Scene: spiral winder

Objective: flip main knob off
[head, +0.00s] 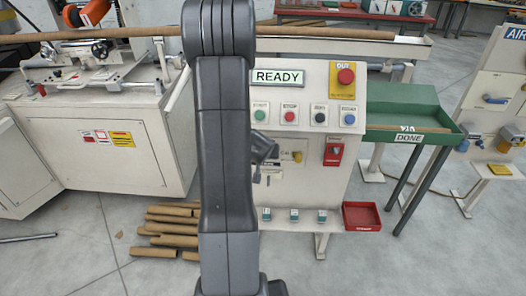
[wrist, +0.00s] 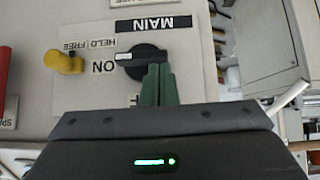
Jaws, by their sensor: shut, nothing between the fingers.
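The main knob (wrist: 136,60) is a black rotary knob on a pale panel, in the wrist view, which sees the panel upside down. Its bar lies level in the picture, and its white mark points left at the word ON. The MAIN label (wrist: 153,24) shows above it in the picture. My gripper (wrist: 158,72) is shut and empty, its green fingertips at the right end of the knob's bar. I cannot tell whether they touch it. The fingers and gripper body hide the label below the knob. In the head view my arm hides the knob.
A yellow HELD/FREE knob (wrist: 65,62) sits left of the main knob in the wrist view. In the head view the console carries a READY sign (head: 278,77), several push buttons and a red OUT button (head: 346,76). A red tray (head: 361,216) is low at right.

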